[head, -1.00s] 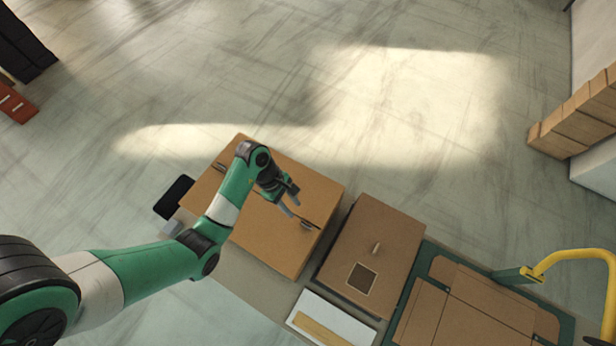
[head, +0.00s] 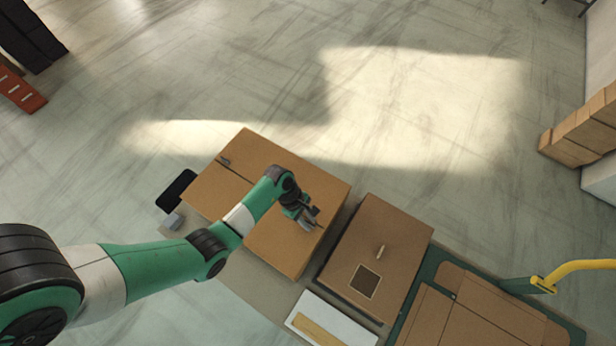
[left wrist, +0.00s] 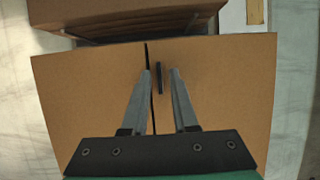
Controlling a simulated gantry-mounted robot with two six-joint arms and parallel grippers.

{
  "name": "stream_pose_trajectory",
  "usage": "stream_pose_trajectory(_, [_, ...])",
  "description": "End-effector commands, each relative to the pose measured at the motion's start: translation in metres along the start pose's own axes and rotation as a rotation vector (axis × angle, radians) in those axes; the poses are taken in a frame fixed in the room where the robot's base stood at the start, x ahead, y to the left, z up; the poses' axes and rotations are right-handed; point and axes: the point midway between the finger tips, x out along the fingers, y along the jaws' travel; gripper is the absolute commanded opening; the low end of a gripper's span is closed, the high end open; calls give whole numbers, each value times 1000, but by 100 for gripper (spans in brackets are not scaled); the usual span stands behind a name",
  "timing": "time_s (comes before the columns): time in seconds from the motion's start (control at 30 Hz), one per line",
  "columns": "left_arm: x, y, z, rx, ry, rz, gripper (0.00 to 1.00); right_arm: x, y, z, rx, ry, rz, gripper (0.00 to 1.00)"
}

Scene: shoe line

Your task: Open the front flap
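A closed brown cardboard box (head: 285,255) has two top flaps meeting at a dark seam, which shows again in the left wrist view (left wrist: 151,110). I cannot tell which flap is the front one. A small tab (head: 224,160) stands at the seam's far left end. My left gripper (head: 312,223) is over the box's right end. In the left wrist view, its two grey fingers (left wrist: 160,72) are apart, with a small dark tab (left wrist: 160,80) between them, just right of the seam. The fingers do not visibly touch the tab. My right gripper is out of view.
A second brown box (head: 395,225) with an upright tab and dark square stands close on the right. A white tray (head: 297,318) is in front. A flat carton (head: 480,320) and yellow rail (head: 580,267) lie further right. Floor behind is clear.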

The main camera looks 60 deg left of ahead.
Motion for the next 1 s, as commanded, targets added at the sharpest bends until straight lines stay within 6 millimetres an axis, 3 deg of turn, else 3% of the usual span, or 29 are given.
stream_pose_trajectory(0.03, [0,0,0,0,0,0,16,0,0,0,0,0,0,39])
stream_pose_trajectory(0.13, [0,0,0,0,0,0,0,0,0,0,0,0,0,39])
stream_pose_trajectory(1.0, [0,0,0,0,0,-1,0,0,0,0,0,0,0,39])
